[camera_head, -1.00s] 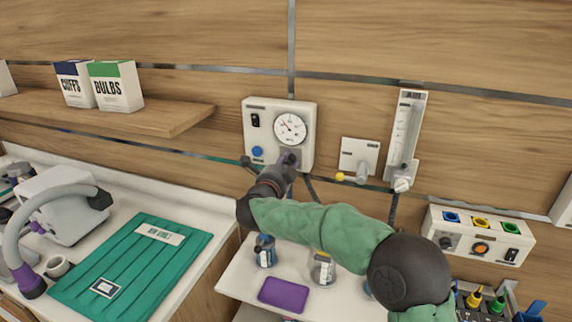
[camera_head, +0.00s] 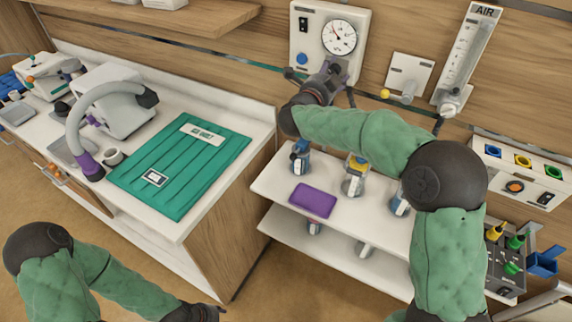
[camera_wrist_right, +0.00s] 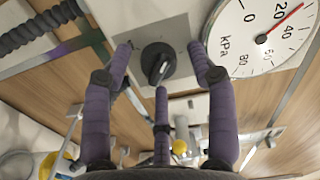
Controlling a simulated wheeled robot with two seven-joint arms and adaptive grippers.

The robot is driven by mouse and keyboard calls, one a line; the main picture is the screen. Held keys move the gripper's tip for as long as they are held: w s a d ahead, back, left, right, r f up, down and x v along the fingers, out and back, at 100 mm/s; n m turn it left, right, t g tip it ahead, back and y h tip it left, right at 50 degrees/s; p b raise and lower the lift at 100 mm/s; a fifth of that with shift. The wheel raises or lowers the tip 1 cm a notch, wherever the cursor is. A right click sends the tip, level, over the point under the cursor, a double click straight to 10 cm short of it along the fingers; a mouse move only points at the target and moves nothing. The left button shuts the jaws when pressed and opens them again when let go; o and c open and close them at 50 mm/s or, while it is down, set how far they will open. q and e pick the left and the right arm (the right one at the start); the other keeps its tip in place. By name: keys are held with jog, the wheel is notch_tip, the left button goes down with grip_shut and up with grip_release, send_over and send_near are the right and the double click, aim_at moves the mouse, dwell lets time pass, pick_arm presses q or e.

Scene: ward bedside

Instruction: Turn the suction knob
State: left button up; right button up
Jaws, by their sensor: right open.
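The suction unit (camera_head: 362,20) is a white wall box with a round kPa gauge (camera_head: 339,37), a black switch and a blue button. In the right wrist view, the suction knob (camera_wrist_right: 158,63) is black with a pale pointer mark, on a grey plate. My right gripper (camera_head: 331,77) is at the box's lower part and hides the knob in the head view. Its purple fingers (camera_wrist_right: 160,58) are open and spread around the knob, with gaps visible at the sides. My left gripper (camera_head: 198,312) is low at the bottom edge, partly cut off.
A white outlet plate (camera_head: 408,76) and an air flowmeter (camera_head: 468,55) are right of the suction unit. Below is a shelf (camera_head: 275,182) with a purple box (camera_head: 312,200) and jars.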

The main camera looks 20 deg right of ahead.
jog(key=n+p, duration=0.5)
jog(key=p, duration=0.1)
jog(key=n+p, duration=0.4)
jog(key=p, duration=0.1)
jog(key=n+p, duration=0.5)
jog(key=p, duration=0.1)
jog(key=shift+w+a+r+n+p, duration=0.1)
jog(key=shift+r+n+p, duration=0.2)
jog(key=shift+r+p, duration=0.05)
jog(key=shift+a, duration=0.25)
jog(key=v, duration=1)
jog(key=a+f+n+y+b, duration=0.2)
jog(key=a+f+y+b, duration=0.1)
jog(key=f, duration=1.1)
jog(key=s+a+f+n+g+y+b, duration=0.1)
jog(key=a+f+n+y+b, duration=0.2)
jog(key=f, duration=1.1)
jog(key=shift+s+a+n+y+b, duration=0.3)
jog(key=shift+a+y, duration=1.25)
jog(key=shift+y, duration=0.65)
